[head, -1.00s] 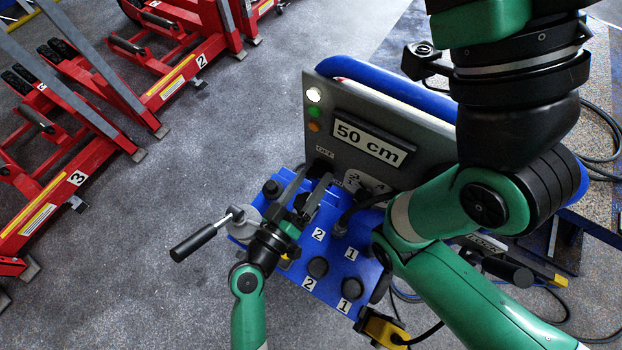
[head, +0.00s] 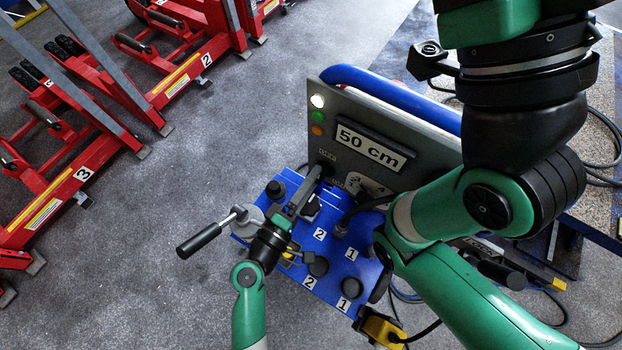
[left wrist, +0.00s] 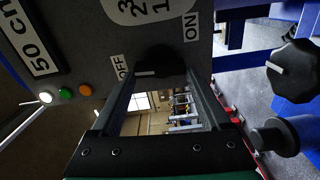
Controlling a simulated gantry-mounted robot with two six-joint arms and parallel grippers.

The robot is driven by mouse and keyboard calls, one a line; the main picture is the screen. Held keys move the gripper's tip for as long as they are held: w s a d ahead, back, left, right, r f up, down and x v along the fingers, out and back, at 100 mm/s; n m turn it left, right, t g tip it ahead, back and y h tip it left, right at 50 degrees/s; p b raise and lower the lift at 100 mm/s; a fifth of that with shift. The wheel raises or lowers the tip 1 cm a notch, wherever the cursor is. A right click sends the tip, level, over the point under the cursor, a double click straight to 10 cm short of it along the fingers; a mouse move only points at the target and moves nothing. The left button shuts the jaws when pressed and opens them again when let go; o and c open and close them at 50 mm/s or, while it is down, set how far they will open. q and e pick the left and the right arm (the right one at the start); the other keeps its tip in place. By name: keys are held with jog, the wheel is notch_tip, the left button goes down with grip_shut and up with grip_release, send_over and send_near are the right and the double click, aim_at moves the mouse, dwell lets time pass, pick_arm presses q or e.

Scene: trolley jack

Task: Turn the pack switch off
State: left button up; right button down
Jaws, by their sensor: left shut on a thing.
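The pack switch is a black knob (left wrist: 158,62) on the grey panel, between an OFF label and an ON label in the left wrist view. A short pale mark shows on its edge on the OFF side. My left gripper (head: 313,180) reaches up to the panel in the head view, its two fingers close together and shut on the switch. In the left wrist view the fingers (left wrist: 166,88) stand on either side of the knob, which partly hides behind their tips. In the head view the fingers cover the switch. My right gripper does not show.
The panel carries a "50 cm" sign (head: 370,147) and white, green and orange lamps. A blue console (head: 328,262) with black knobs stands below. A black-handled lever (head: 199,240) juts out left. Red numbered jacks (head: 75,190) stand at left on grey floor.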

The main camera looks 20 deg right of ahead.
pick_arm(q)
jog(key=shift+n, duration=0.5)
jog(key=o, duration=1.2)
jog(key=p+v, duration=0.3)
jog(key=v, duration=0.8)
jog(key=shift+s+a, duration=0.2)
jog(key=shift+a, duration=0.1)
